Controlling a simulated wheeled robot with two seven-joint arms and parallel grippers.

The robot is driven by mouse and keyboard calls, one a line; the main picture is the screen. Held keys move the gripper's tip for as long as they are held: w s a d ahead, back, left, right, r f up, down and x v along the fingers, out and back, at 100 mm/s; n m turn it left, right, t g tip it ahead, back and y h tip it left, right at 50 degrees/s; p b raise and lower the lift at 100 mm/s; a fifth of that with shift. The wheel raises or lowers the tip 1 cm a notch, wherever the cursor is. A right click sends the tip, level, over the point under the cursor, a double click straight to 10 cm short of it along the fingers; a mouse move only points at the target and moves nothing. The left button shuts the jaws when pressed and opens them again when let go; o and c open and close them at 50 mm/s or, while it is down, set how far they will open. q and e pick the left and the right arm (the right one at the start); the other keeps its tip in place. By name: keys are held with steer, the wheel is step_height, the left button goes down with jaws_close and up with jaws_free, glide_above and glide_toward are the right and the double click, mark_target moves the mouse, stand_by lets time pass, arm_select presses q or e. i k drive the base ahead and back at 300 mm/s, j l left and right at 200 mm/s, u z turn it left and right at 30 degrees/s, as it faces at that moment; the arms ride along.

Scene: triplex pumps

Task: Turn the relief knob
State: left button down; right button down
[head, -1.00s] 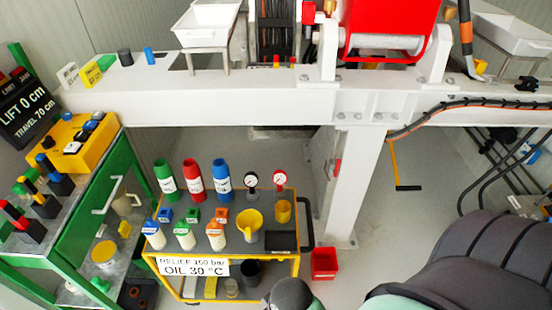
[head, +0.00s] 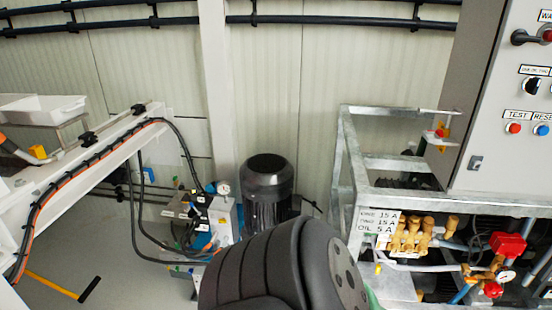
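I cannot pick out the relief knob for certain. A hydraulic unit with a black motor (head: 268,185) stands at the back wall, and its light grey block (head: 215,215) carries a small gauge (head: 222,188), hoses and small coloured fittings too small to tell apart. At the right, a pump skid (head: 345,165) holds several brass fittings (head: 410,235), a red block (head: 507,245), a red part (head: 493,289) below it and a gauge (head: 506,276). Neither gripper is in view. A dark grey link of my own arm fills the bottom centre and hides part of the floor.
A grey control cabinet (head: 480,100) with buttons and switches stands above the skid. A white beam (head: 85,165) with cables runs along the left, with a white tray (head: 40,108) behind it. Open floor (head: 110,255) shows at the lower left.

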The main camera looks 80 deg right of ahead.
mark_target(196, 219)
steer(key=z, duration=2.3)
